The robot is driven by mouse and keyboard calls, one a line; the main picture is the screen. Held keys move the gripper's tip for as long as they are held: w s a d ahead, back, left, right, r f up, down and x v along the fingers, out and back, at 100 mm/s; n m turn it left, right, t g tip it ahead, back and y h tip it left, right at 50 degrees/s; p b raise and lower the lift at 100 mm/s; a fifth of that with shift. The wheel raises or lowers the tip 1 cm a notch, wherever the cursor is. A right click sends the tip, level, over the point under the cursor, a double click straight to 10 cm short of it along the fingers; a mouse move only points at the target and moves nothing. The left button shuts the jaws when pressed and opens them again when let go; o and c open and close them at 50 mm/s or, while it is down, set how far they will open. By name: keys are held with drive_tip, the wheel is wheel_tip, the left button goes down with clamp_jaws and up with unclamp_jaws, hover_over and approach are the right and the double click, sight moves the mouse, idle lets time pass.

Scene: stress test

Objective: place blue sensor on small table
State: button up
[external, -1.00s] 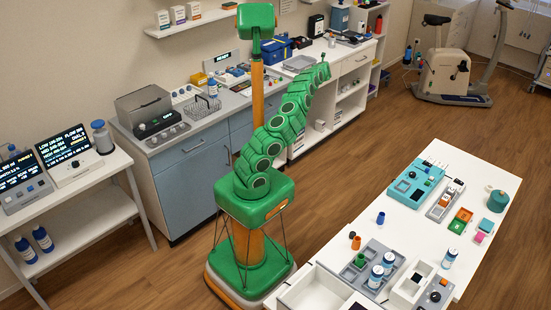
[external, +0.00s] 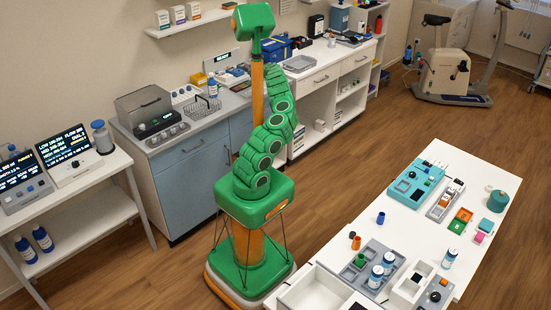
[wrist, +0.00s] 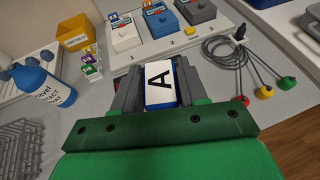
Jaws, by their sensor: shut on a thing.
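In the wrist view my gripper (wrist: 160,92) is shut on a blue-sided block (wrist: 161,84) with a white face marked with a black "A". The block sits between the two grey jaws, over the grey counter. Its underside is hidden, so I cannot tell whether it touches the counter. In the external view my gripper is hidden behind my green arm. A white table (external: 425,195) stands at the right with several small things on it. Another white table (external: 95,180) with display units stands at the left. I cannot tell which is the small table.
A white rack (wrist: 160,52) holding white, blue and grey boxes lies beyond the gripper. Clip cables (wrist: 240,75) lie to its right. A blue bottle (wrist: 40,85), a yellow bin (wrist: 76,35) and a wire basket (wrist: 18,145) are left. Wood floor (external: 345,120) separates counter and right table.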

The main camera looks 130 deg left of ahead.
drive_tip(key=s+d+f+n+h, duration=0.1)
drive_tip(key=s+d+h, duration=0.1)
drive_tip(key=s+d, duration=0.45)
drive_tip(key=s+d+n+h, duration=0.15)
drive_tip(key=s+d, duration=0.25)
drive_tip(key=d, duration=0.6)
drive_tip(key=shift+s+f, duration=0.15)
drive_tip(key=shift+f, duration=1.9)
drive_tip(key=shift+s+f, duration=0.1)
drive_tip(key=shift+f, duration=1.95)
drive_tip(key=shift+f, duration=0.1)
drive_tip(key=o, duration=0.8)
drive_tip(key=shift+o, duration=0.2)
